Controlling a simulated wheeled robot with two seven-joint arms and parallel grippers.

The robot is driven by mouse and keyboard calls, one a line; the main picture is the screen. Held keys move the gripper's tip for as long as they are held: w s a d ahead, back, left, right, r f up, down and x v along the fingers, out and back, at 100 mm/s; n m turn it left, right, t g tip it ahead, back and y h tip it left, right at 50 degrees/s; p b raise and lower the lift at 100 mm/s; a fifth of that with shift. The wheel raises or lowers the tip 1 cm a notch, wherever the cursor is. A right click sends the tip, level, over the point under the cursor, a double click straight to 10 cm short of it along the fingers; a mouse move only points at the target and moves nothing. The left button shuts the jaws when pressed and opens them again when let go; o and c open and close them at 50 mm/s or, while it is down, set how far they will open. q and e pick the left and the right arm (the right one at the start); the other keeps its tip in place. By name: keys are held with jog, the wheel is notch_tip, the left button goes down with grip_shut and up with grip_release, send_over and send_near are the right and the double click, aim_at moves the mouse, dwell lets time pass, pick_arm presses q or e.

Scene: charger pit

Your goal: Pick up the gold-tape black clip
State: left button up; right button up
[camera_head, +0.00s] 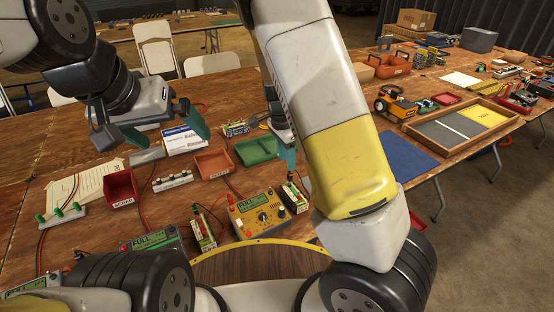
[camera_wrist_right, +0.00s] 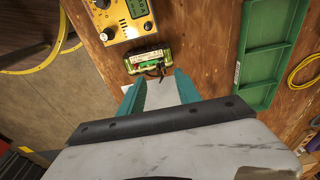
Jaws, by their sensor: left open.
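A green-edged battery pack (camera_wrist_right: 148,60) lies on the wooden table just beyond my right fingertips in the wrist view, beside the yellow meter. A small dark clip (camera_wrist_right: 153,70) with black and red leads shows at its near edge; gold tape on it is too small to make out. In the head view the pack (camera_head: 294,197) stands right of the meter. My right gripper (camera_wrist_right: 156,84) has its teal fingers apart, pointing at the pack, with nothing seen held. My left gripper (camera_head: 165,124) is open and empty above the table at left.
The yellow meter (camera_head: 258,213) is left of the pack, with another pack (camera_head: 203,230) further left. A green tray (camera_head: 256,149), an orange tray (camera_head: 213,163) and a red bin (camera_head: 122,187) stand behind. My right forearm hides part of the table.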

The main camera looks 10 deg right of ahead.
aim_at(290, 173)
jog(key=f, duration=0.2)
jog(key=d+f, duration=0.1)
jog(key=f, duration=0.4)
jog(key=shift+w+d+f, duration=0.15)
jog(key=shift+w+d, duration=0.05)
jog(key=shift+w, duration=0.15)
grip_shut()
